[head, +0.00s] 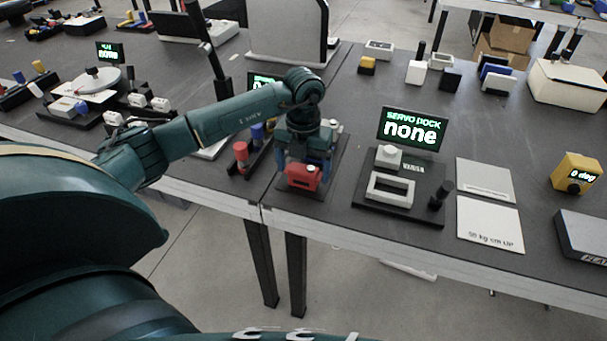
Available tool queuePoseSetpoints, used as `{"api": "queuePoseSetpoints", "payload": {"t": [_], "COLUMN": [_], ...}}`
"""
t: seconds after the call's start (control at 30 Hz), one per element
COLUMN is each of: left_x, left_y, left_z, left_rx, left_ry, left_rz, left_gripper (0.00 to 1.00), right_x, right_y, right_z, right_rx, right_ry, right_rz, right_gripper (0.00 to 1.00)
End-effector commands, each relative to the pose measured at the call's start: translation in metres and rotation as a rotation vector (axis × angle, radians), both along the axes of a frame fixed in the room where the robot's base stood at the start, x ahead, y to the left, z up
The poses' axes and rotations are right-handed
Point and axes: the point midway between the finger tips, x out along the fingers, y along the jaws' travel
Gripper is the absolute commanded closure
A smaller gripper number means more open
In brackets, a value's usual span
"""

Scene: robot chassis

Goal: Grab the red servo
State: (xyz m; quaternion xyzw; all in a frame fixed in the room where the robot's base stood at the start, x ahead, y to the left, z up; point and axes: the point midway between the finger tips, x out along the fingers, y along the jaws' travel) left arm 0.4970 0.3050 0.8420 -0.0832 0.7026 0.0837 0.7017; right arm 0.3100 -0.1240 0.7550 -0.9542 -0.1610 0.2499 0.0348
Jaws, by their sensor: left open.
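The red servo (303,176) sits on a dark pad near the front edge of the table, left of the servo dock. My left gripper (304,160) points down directly over it, with its fingers on either side of the servo's upper part. The jaws are open; whether they touch the servo cannot be told. The servo dock (382,206) has a light frame on a dark base, and its screen (412,130) reads "SERVO DOCK none". My right gripper is not in view.
A red cylinder (241,152) and a blue one (257,133) stand in a dark holder just left of the gripper. White plates (490,221) lie right of the dock. A yellow gauge (576,173) stands farther right.

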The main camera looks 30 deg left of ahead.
Motion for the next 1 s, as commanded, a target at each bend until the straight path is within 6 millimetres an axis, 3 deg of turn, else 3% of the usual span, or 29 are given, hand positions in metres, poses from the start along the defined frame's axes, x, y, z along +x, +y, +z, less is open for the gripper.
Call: {"api": "queuePoseSetpoints", "payload": {"t": [0.17, 0.43, 0.83, 1.0], "left_x": [0.0, 0.0, 0.0, 0.001], "left_y": [0.0, 0.0, 0.0, 0.0], "left_z": [-0.02, -0.022, -0.021, -0.021], "left_rx": [-0.001, -0.001, -0.001, 0.0], "left_ry": [0.0, -0.001, -0.002, -0.003], "left_rz": [-0.001, -0.001, -0.001, -0.001], "left_gripper": [0.15, 0.15, 0.48, 0.49], "right_x": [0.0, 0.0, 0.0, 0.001], "right_y": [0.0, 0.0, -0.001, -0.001], "right_z": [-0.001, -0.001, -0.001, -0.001], "right_rx": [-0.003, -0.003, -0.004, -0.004], "right_ry": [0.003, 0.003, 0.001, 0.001], "right_rz": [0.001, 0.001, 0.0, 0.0], "right_gripper": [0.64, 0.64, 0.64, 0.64]}}
